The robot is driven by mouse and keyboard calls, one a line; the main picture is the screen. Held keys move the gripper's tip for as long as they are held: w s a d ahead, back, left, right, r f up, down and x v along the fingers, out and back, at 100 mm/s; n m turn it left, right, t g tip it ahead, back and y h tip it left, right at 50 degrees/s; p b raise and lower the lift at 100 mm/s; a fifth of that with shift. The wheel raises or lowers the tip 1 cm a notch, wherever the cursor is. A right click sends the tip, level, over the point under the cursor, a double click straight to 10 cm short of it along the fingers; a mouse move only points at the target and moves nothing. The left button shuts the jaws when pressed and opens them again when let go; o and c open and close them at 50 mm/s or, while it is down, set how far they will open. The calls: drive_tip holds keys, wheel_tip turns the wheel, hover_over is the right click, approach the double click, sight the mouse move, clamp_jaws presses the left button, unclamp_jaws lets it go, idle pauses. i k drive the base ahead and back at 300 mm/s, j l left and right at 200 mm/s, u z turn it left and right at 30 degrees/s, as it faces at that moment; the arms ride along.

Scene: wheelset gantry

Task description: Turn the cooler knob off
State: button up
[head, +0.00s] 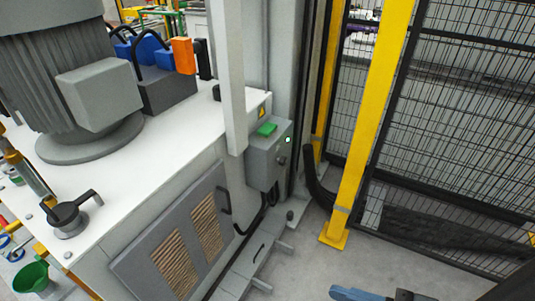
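A grey control box (263,158) is fixed to the right end of the white-topped machine cabinet. A small dark knob (281,160) sits on the box's right-hand face, seen at a steep angle. Its exact setting is too small to read. A small bright, whitish-green light (288,139) shows above the knob.
A yellow post (370,125) and black mesh fence (455,130) stand right of the box. A grey upright (232,80) rises just left of it. A vented panel (185,245) and dark cable are below. Some grey floor (310,265) is clear in front.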

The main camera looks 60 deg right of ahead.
sight(282, 162)
drive_tip(key=z, duration=1.25)
drive_tip(key=i+l, duration=0.15)
drive_tip(key=i, duration=0.35)
drive_tip(key=u, duration=0.05)
